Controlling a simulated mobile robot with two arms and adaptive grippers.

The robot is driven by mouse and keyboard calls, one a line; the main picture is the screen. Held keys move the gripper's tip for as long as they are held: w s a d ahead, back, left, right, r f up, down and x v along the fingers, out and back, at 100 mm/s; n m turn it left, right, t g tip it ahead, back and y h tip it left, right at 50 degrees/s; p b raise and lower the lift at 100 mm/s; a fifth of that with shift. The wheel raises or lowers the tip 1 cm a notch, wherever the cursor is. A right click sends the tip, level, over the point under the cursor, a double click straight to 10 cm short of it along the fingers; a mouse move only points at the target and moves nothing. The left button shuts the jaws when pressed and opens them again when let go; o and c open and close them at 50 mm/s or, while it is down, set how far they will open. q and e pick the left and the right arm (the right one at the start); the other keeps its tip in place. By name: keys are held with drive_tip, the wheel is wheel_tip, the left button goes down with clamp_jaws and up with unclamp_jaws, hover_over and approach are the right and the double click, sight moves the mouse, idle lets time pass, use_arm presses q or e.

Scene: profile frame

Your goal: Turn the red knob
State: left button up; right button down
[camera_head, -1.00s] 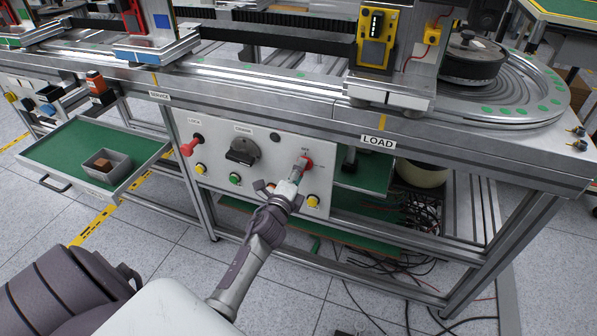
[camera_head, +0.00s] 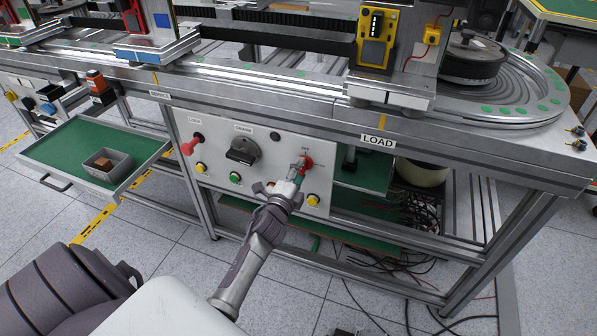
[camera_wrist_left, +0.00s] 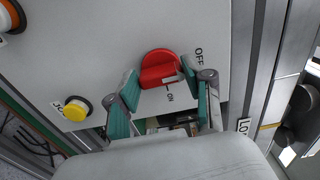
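The red knob (camera_head: 307,160) is on the right part of the grey-white control panel (camera_head: 262,169), under the rail table. In the left wrist view the red knob (camera_wrist_left: 160,69) shows with "OFF" and "ON" labels beside it. My left gripper (camera_head: 299,171) is right in front of the knob. In the left wrist view the left gripper (camera_wrist_left: 160,78) is open, its two teal-padded fingers on either side of the knob's lower part. A gap shows between the pads and the knob; I cannot tell whether either tip touches it. My right gripper is not in view.
The panel also has a black rotary handle (camera_head: 243,151), a red lever knob (camera_head: 191,146), a green button (camera_head: 235,177) and a yellow button (camera_head: 313,200) close to my gripper. An open green drawer (camera_head: 75,145) juts out at left. The table edge overhangs the panel.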

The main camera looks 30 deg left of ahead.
use_arm(q)
drive_tip(key=o, duration=0.4)
drive_tip(key=shift+c, duration=0.2)
drive_tip(key=v, duration=1.2)
drive_tip(key=shift+f, duration=0.2)
